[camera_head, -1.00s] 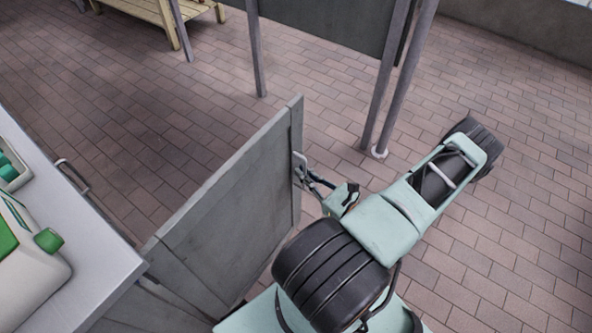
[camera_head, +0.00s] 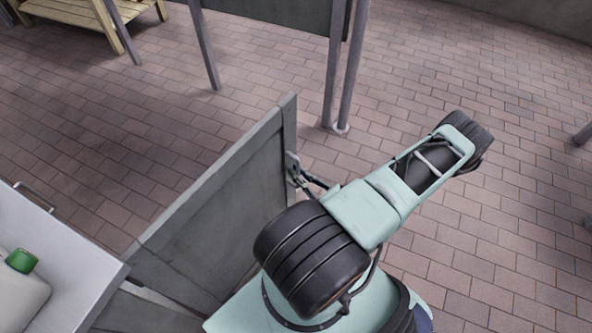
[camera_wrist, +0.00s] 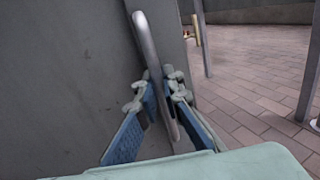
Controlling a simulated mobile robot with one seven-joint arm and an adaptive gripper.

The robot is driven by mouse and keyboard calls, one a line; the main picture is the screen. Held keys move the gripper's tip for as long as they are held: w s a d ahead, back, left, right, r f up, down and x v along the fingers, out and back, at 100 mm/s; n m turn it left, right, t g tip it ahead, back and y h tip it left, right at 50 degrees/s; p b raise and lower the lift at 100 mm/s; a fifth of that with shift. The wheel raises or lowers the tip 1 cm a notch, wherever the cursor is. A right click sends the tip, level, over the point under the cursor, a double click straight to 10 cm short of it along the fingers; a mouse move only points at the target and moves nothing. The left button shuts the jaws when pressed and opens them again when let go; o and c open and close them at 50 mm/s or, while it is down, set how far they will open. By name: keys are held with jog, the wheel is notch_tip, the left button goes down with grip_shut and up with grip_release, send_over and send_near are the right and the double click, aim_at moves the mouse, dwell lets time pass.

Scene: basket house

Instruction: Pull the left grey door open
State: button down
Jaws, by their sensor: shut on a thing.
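The grey door (camera_head: 215,205) stands swung out from the cabinet, at an angle, with a gap at its near lower edge. Its metal bar handle (camera_wrist: 150,55) runs up and down between my fingers in the wrist view. My gripper (camera_wrist: 162,98) is shut on this handle, with one blue-padded finger on each side. In the head view my gripper (camera_head: 306,181) is at the door's outer face near its free edge, small and partly hidden by my arm.
The pale cabinet top (camera_head: 75,265) is at the left, with a green-capped white container (camera_head: 22,275) on it. Grey posts (camera_head: 340,75) and a wooden bench (camera_head: 75,18) stand beyond the door. The brick floor (camera_head: 475,215) at right is open.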

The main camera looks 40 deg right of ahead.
jog(key=c, duration=2.1)
grip_release()
jog(key=s, duration=1.2)
jog(key=shift+a, duration=0.25)
